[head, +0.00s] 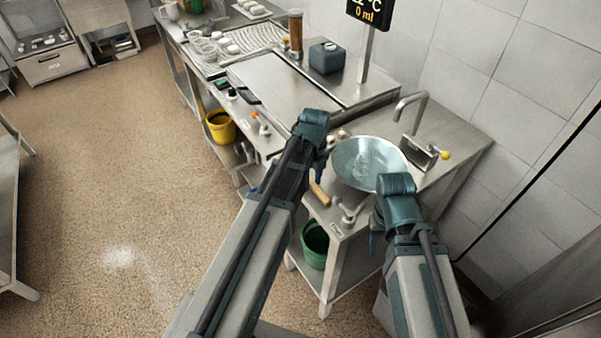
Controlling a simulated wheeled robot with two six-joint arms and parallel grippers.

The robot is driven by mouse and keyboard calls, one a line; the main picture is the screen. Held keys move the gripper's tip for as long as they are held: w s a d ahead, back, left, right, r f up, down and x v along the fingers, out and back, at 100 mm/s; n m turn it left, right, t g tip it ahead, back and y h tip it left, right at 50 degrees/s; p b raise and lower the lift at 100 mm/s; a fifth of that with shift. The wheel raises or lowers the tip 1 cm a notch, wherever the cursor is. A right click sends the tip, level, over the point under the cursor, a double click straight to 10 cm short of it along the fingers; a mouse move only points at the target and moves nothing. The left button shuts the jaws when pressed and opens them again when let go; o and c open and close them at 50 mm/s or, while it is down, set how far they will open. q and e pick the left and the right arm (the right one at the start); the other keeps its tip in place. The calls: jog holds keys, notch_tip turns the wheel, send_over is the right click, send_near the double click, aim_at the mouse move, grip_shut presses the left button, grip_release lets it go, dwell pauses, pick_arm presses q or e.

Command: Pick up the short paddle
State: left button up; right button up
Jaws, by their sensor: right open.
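A short tan handle-like piece (320,192) shows at the front edge of the counter, just below my left wrist. It may be the short paddle, but most of it is hidden and I cannot tell. My left gripper (312,124) is above the counter's front edge, left of a large round metal bowl (362,160).
A tap (411,104) stands behind the bowl. A dark blue canister (326,57) and a display (370,12) stand further back. A yellow bucket (221,127) and a green bucket (315,244) sit below the counter. The floor (110,180) at left is clear.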

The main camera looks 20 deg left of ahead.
pick_arm(q)
grip_shut()
pick_arm(e)
jog(key=shift+r, duration=0.1)
